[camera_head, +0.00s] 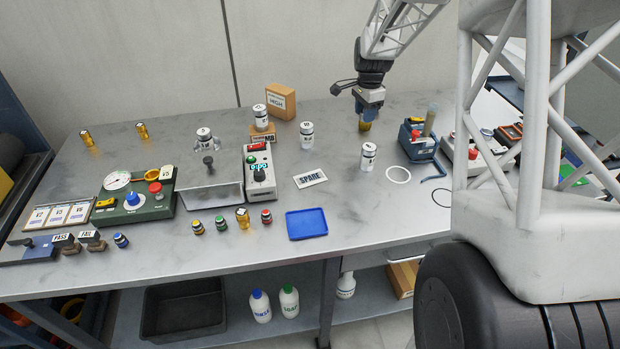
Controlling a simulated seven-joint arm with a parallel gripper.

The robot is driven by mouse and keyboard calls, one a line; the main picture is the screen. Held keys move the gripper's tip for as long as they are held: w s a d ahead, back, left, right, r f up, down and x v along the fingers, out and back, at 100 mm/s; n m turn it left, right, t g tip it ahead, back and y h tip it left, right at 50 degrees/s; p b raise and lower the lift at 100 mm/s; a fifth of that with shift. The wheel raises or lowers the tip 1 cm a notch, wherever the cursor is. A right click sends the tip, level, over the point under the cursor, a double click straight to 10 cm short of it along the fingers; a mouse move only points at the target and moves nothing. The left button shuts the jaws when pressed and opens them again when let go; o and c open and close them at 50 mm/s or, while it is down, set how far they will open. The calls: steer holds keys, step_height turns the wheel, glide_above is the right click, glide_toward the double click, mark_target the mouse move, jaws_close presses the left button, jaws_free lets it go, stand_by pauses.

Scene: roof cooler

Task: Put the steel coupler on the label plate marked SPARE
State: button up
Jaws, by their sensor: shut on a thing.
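The white label plate marked SPARE (310,178) lies flat and bare on the middle of the bench. My gripper (365,121) is over the back right of the bench, pointing down and shut on a small brass-yellow piece (365,127); the jaws hide most of it. I cannot tell which, if any, is the steel coupler.
A blue tray (307,224) lies in front of the plate, a white ring (398,174) to its right, and a grey control box (261,174) to its left. A blue tool station (418,145) stands right of my gripper. Brass pieces (142,131) stand at the back left.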

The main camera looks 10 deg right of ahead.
steer(key=s+a+f+n, duration=0.1)
steer(key=s+a, duration=0.5)
steer(key=s, duration=0.3)
steer(key=s+a+f+n, duration=0.1)
steer(key=s+a+f, duration=0.1)
steer(key=s+a, duration=0.4)
steer(key=s+a+f+n, duration=0.2)
steer(key=s+a, duration=0.4)
steer(key=s, duration=0.6)
steer(key=shift+s+a, duration=0.15)
steer(key=shift+s, duration=0.25)
glide_above(309, 178)
steer(key=shift+f, duration=0.7)
steer(key=shift+f, duration=0.1)
steer(key=shift+f, duration=1.65)
steer(key=shift+f, duration=0.1)
